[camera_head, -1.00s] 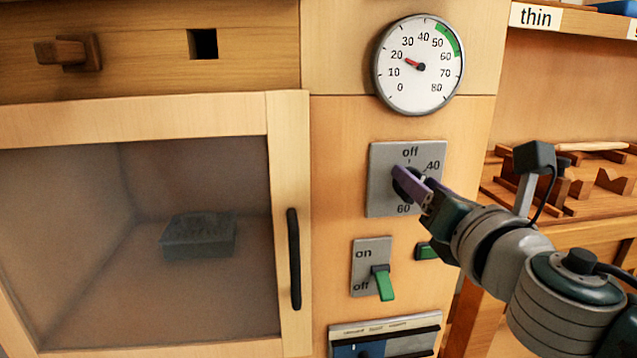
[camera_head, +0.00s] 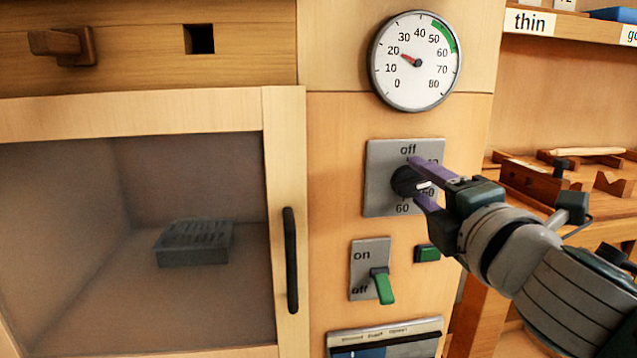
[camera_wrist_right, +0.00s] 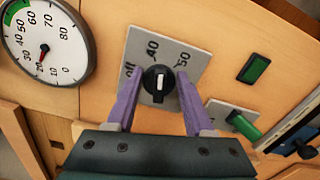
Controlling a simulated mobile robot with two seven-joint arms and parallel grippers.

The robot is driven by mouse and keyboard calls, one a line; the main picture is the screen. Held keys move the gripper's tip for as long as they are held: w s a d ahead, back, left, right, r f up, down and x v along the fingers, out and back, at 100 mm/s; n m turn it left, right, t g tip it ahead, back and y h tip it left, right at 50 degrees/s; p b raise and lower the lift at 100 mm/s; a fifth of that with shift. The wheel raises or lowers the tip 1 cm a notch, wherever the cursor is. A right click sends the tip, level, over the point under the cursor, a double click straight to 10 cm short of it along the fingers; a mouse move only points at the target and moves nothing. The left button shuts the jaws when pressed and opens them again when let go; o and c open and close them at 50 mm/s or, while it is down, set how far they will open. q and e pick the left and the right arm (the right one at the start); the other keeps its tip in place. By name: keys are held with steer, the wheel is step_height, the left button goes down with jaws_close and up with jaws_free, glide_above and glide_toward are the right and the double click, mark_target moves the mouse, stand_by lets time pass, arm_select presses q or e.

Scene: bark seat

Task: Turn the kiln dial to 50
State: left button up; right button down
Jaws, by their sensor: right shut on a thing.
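The kiln dial (camera_head: 405,182) is a round black knob with a white pointer mark, on a grey plate (camera_head: 377,200) marked off, 40 and 60, another number being partly covered. In the right wrist view the dial (camera_wrist_right: 158,84) sits between the two purple fingers of my right gripper (camera_wrist_right: 160,98). In the head view my right gripper (camera_head: 420,184) has one finger above the knob and one below, shut on it. The white mark points right in the head view, toward the part of the scale around 40 to 50. My left gripper is not in view.
A round gauge (camera_head: 416,62) above the dial reads about 20. Below are a green on/off lever (camera_head: 382,286) at off and a green button (camera_head: 427,254). A glass kiln door with a black handle (camera_head: 291,260) is at left, with a grey block (camera_head: 193,243) inside. Shelves stand at right.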

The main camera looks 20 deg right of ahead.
steer(key=m, duration=0.3)
steer(key=shift+f+m, duration=0.2)
steer(key=shift+m, duration=0.2)
steer(key=shift+f+m, duration=0.15)
steer(key=shift+m, duration=2.15)
steer(key=shift+c, duration=1.4)
jaws_free()
steer(key=p+v, duration=0.1)
steer(key=v, duration=0.9)
